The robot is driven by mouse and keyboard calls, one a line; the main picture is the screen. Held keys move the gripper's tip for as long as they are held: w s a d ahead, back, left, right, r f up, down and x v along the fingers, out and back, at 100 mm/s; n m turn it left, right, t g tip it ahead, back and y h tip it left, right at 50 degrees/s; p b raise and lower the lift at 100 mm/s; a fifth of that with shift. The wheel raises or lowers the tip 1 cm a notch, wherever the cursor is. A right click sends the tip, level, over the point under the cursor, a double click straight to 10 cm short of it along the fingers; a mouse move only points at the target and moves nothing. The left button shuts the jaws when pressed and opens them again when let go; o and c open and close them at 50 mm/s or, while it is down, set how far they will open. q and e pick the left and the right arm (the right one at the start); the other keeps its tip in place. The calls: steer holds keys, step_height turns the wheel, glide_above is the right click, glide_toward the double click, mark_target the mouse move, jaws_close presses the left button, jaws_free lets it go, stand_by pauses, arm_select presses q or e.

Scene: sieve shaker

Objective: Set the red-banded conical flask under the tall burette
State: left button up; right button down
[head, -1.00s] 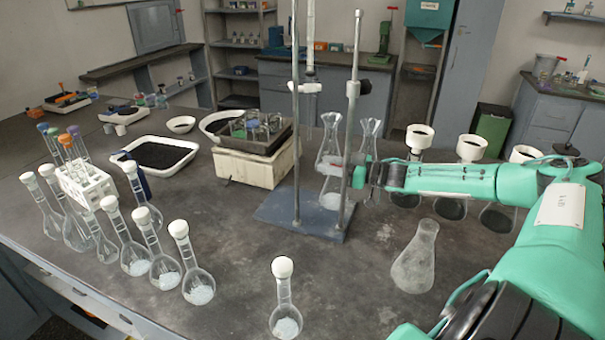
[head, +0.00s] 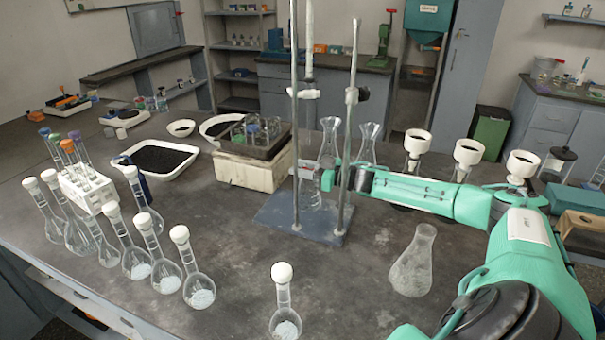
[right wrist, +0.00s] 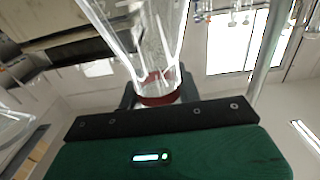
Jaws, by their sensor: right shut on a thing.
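The tall burette (head: 309,40) hangs upright on a metal stand with a blue-grey base plate (head: 313,225). My right gripper (head: 326,178) reaches in from the right, behind the stand's right rod. It is shut on the red-banded conical flask, whose clear glass (head: 312,192) shows between the two rods, low over or on the base plate; I cannot tell which. In the right wrist view the red band (right wrist: 160,88) sits between the fingers and the flask's glass (right wrist: 145,40) rises above it. The flask is partly hidden by the gripper and rods. My left gripper is not in view.
Another clear conical flask (head: 412,262) stands on the bench at front right. Two glass vessels (head: 330,140) (head: 368,145) stand behind the stand. Several stoppered flasks stand front left; one white-stoppered flask (head: 285,310) is at the front.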

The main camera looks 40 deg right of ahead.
steer(key=shift+f, duration=1)
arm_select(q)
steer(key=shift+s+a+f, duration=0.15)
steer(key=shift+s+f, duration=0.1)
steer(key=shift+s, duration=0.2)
